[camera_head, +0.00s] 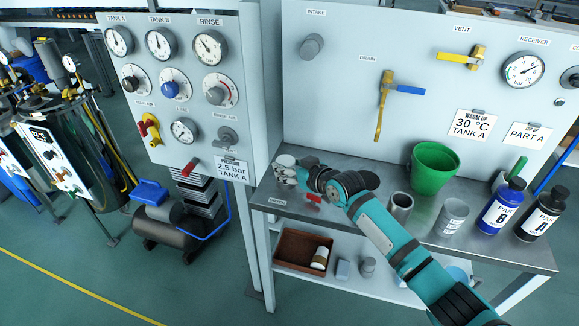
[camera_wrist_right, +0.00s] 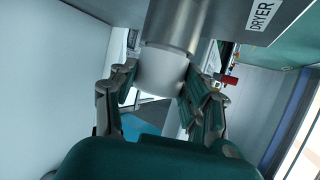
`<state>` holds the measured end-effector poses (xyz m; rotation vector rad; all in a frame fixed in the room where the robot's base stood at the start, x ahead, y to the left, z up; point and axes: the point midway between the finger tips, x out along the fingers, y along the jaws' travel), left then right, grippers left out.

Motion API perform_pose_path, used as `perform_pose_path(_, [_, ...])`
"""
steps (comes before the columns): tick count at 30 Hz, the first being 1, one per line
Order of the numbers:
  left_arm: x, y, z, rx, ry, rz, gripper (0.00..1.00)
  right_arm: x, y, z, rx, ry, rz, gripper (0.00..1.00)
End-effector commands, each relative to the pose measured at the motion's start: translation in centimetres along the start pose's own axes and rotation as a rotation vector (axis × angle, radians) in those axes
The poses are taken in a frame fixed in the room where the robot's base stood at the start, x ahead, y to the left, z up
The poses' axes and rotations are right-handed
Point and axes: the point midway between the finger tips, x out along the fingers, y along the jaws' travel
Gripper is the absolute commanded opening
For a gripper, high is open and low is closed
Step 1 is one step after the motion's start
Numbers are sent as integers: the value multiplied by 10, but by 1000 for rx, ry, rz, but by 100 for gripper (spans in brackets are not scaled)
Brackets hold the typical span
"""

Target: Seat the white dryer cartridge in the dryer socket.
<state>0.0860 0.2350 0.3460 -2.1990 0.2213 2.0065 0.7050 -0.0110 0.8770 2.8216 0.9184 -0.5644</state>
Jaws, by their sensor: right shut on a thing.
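The white dryer cartridge (camera_wrist_right: 160,72) is between the fingers of my right gripper (camera_wrist_right: 158,98), which is shut on it. In the wrist view its far end meets a grey metal cylinder, the dryer socket (camera_wrist_right: 174,22), beside the DRYER label (camera_wrist_right: 262,14). The two look in line and touching; how deep the cartridge sits is hidden. In the head view my right gripper (camera_head: 290,174) is at the left end of the metal bench, above the DRYER label (camera_head: 277,201), and largely covers the cartridge and socket. My left gripper is not in view.
A red-handled valve (camera_head: 313,198) is close to the right gripper. A metal cup (camera_head: 400,205), green bucket (camera_head: 434,166) and two bottles stand farther right on the bench (camera_head: 350,215). A brown tray (camera_head: 290,262) with a white cylinder (camera_head: 320,258) is below. The gauge panel (camera_head: 230,105) rises at left.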

Motion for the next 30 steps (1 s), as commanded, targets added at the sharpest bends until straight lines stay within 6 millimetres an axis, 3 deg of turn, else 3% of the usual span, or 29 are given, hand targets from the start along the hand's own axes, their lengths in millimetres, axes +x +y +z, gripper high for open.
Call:
perform_pose_path(6, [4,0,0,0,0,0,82,2,0,6,0,-2,0,9])
perform_pose_path(7, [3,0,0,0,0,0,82,2,0,5,0,-2,0,52])
perform_pose_path(12, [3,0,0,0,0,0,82,2,0,5,0,-2,0,74])
perform_pose_path(23, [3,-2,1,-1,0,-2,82,-3,0,6,0,-2,0,75])
perform_pose_path(30, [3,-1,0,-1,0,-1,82,-41,1,6,-2,-1,1,75])
